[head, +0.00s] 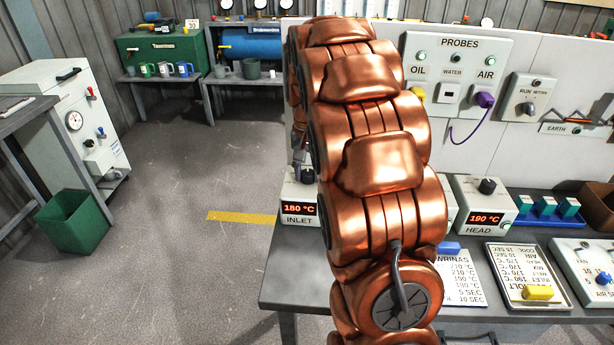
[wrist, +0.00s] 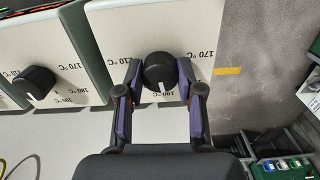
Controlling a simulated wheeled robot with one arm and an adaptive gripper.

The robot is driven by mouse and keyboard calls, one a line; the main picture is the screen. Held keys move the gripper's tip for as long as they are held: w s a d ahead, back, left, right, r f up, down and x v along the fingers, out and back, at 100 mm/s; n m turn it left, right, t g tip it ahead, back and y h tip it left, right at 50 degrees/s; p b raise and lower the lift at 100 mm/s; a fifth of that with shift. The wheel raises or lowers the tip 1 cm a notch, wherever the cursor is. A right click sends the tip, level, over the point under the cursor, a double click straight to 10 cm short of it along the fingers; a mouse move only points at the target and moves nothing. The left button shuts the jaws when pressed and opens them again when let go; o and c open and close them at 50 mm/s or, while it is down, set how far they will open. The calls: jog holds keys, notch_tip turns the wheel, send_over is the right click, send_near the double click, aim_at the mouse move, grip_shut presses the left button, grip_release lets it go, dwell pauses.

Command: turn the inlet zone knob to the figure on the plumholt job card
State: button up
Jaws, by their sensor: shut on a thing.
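The inlet zone box (head: 301,206) stands at the left end of the bench in the head view. Its red display reads 180 °C. In the wrist view its black knob (wrist: 160,68) sits between the two purple-padded fingers of my gripper (wrist: 160,76), which is shut on it. The knob's white mark points to the 180 °C print; a 170 °C print shows to its right.
The head zone box (head: 485,206) reads 190 °C. Another knob (wrist: 35,84) is left of my gripper in the wrist view. A green bin (head: 74,222) stands on the open floor at left.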

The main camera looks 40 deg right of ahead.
aim_at(308, 173)
jog(key=shift+m, duration=0.6)
jog(key=o, duration=1.2)
jog(key=shift+c, duration=0.2)
notch_tip(308, 173, up, 12)
dwell(0.6)
